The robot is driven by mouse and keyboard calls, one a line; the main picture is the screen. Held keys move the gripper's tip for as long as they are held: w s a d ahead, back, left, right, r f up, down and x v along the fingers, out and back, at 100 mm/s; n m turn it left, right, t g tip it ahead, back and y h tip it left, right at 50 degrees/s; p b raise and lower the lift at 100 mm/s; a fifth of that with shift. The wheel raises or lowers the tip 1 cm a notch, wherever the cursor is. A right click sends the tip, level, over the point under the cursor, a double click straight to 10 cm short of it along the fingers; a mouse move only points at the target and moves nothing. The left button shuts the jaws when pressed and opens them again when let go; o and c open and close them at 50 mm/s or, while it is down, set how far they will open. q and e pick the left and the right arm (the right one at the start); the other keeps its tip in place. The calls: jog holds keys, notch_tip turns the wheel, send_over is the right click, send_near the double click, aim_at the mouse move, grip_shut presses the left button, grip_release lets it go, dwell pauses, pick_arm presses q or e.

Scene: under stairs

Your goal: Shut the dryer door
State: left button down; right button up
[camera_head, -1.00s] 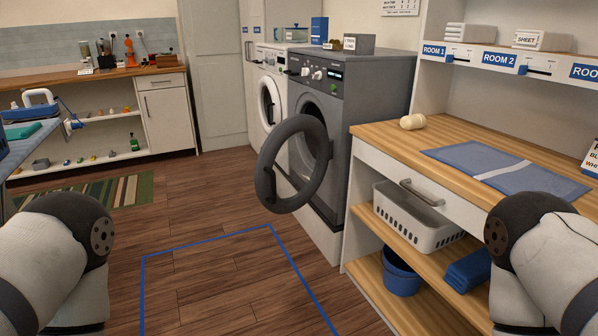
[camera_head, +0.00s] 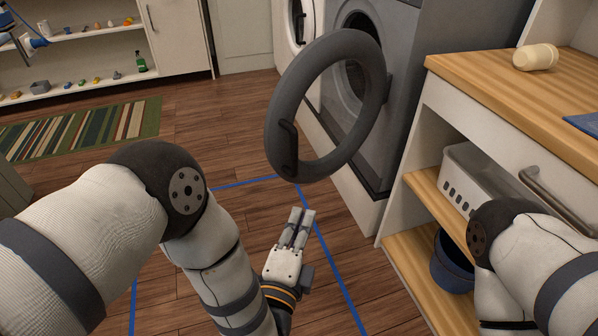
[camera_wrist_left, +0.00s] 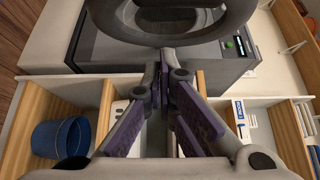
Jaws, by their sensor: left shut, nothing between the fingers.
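The grey dryer (camera_head: 408,85) stands at the upper middle in the head view. Its ring-shaped dark door (camera_head: 282,108) hangs wide open, swung out toward me, with a handle (camera_head: 288,150) on its free edge. My left gripper (camera_head: 302,214) is shut and empty, below the door's lower edge and apart from it in the picture. In the left wrist view my left gripper (camera_wrist_left: 164,72) points toward the door (camera_wrist_left: 150,52), whose curve fills the top; the gap between them is hard to judge. My right forearm shows at the right; its gripper is out of sight.
A white washer (camera_head: 293,25) stands behind the dryer. Floor left of the door is clear up to a striped rug (camera_head: 85,130).

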pick_arm(q)
jog(key=w+b, duration=0.1)
jog(key=w, duration=1)
jog(key=shift+w, duration=0.2)
jog(key=shift+d, duration=0.1)
